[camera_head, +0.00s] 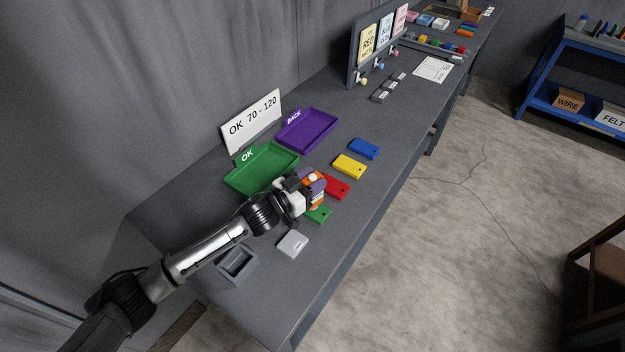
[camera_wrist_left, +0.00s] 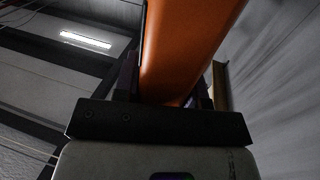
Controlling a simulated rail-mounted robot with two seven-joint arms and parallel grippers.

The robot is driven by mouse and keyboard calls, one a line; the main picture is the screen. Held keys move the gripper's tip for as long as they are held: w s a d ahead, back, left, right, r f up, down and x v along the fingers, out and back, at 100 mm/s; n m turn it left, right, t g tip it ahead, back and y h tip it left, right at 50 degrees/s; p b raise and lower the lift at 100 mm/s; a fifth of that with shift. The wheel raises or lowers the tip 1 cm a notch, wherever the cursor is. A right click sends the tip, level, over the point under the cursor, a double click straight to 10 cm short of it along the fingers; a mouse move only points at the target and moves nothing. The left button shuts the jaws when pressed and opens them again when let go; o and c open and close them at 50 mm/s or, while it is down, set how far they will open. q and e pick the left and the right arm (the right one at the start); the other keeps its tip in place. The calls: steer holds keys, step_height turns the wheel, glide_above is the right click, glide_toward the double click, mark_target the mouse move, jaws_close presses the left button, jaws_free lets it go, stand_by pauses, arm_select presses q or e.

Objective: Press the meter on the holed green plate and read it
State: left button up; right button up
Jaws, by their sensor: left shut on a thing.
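My left gripper (camera_head: 314,188) is shut on an orange meter (camera_head: 318,203), over the front part of the bench. In the left wrist view the orange meter (camera_wrist_left: 187,45) fills the space between the fingers. The holed green plate (camera_head: 321,214) lies on the bench just below the gripper in the picture. The gripper and meter hide part of it, and I cannot tell whether the meter touches it. The meter's display does not show. My right gripper is not in view.
Red (camera_head: 338,186), yellow (camera_head: 349,166) and blue (camera_head: 364,148) plates lie in a row beyond. A green OK tray (camera_head: 232,184), purple BACK tray (camera_head: 331,119) and "OK 70 - 120" sign (camera_head: 252,122) stand behind. A light grey block (camera_head: 292,244) and grey open holder (camera_head: 237,279) are nearer.

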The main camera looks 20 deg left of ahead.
arm_select(q)
steer(key=shift+f, duration=0.25)
steer(key=shift+f, duration=0.25)
stand_by(1.2)
steer(key=shift+r+p, duration=0.9)
steer(key=shift+r, duration=0.1)
step_height(320, 180, up, 4)
steer(key=p, duration=0.4)
steer(key=shift+r+p, duration=0.15)
steer(key=shift+p, duration=0.15)
stand_by(0.3)
